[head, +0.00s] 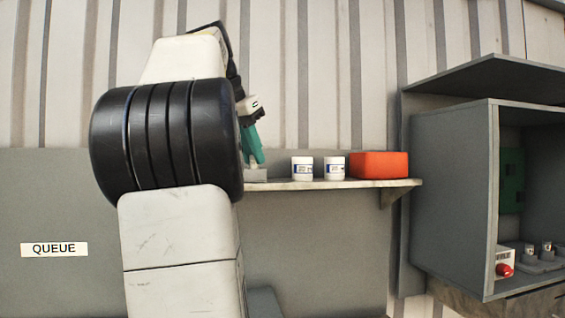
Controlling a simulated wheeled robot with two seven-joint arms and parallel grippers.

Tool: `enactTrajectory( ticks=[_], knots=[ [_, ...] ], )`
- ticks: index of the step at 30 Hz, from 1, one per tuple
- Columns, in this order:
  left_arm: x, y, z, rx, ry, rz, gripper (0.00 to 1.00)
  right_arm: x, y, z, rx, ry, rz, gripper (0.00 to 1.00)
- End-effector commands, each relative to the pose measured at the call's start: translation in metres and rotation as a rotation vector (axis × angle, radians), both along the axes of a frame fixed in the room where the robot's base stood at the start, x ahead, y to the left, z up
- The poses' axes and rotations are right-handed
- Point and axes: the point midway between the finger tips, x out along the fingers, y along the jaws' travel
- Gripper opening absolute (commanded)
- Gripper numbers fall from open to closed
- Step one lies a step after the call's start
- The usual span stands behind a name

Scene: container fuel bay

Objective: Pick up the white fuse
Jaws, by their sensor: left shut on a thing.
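I cannot make out a white fuse for sure. My left gripper (250,122) is above the shelf's left end, partly hidden behind my own arm. It is shut on a teal piece (253,146) that slants down to just above or onto a small grey block (256,175). I cannot tell whether they touch. My right gripper is not in view.
An orange-red box (379,165) sits at the shelf's right end. An open grey cabinet (453,190) at the right holds a green panel (512,180), a white box with a red knob (504,268) and small cylinders (530,251). A QUEUE label (54,249) is at the left.

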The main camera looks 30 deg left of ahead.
Motion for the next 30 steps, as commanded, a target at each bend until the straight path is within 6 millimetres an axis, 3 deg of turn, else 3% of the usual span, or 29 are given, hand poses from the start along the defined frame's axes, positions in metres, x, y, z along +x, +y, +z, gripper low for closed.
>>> enactTrajectory(
  ticks=[19,30],
  knots=[
    [0.001,0.0,0.036,0.001,-0.002,-0.002,0.0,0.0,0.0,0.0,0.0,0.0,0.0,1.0],
    [-0.054,-0.048,0.043,0.002,-0.003,-0.002,0.0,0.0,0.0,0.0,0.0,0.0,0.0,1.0]
  ],
)
